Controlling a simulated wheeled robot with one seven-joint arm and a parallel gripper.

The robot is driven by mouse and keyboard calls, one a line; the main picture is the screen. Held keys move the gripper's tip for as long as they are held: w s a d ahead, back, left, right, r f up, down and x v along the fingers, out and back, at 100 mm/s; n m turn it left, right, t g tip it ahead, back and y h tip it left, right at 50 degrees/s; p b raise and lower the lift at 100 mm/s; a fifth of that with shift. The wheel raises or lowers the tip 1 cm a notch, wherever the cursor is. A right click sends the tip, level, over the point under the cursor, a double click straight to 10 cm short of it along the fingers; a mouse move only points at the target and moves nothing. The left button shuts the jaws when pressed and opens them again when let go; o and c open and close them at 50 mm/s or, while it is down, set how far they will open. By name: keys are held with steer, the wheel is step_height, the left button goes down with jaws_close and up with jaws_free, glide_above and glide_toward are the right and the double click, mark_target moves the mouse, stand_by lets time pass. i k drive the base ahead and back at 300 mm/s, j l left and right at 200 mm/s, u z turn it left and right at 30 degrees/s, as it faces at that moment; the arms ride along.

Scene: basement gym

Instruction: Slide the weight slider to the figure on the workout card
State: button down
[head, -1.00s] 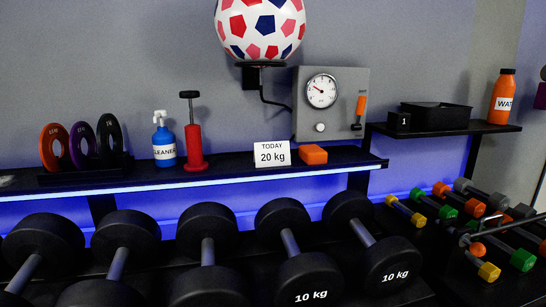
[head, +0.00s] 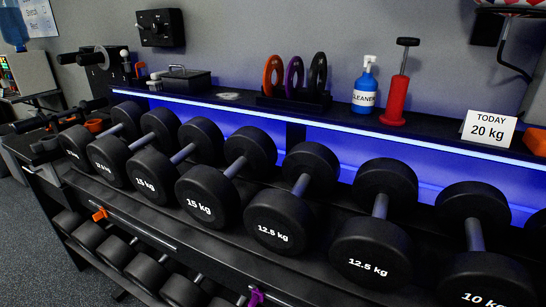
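The workout card (head: 488,130) is white, stands on the shelf at the right and reads "TODAY 20 kg". I cannot tell for sure which thing is the weight slider. A small orange tab (head: 100,214) sits on the front of the dumbbell rack at the lower left, by a long dark rail (head: 145,233). A purple tab (head: 256,296) shows at the bottom edge. No scale figures can be read along the rail. My gripper is not in view.
Black dumbbells (head: 207,196) marked 10 to 15 kg and more fill the rack. The shelf holds coloured plates (head: 273,77), a cleaner bottle (head: 365,86) and a red pump (head: 396,95). A black box (head: 160,27) is on the wall. Floor (head: 35,250) is clear at lower left.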

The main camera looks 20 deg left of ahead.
mark_target(102, 213)
steer(key=u, duration=1.75)
steer(key=i+j, duration=0.75)
steer(key=i, duration=0.2)
steer(key=i+j+z, duration=0.1)
steer(key=i+j, duration=0.6)
steer(key=i, duration=0.2)
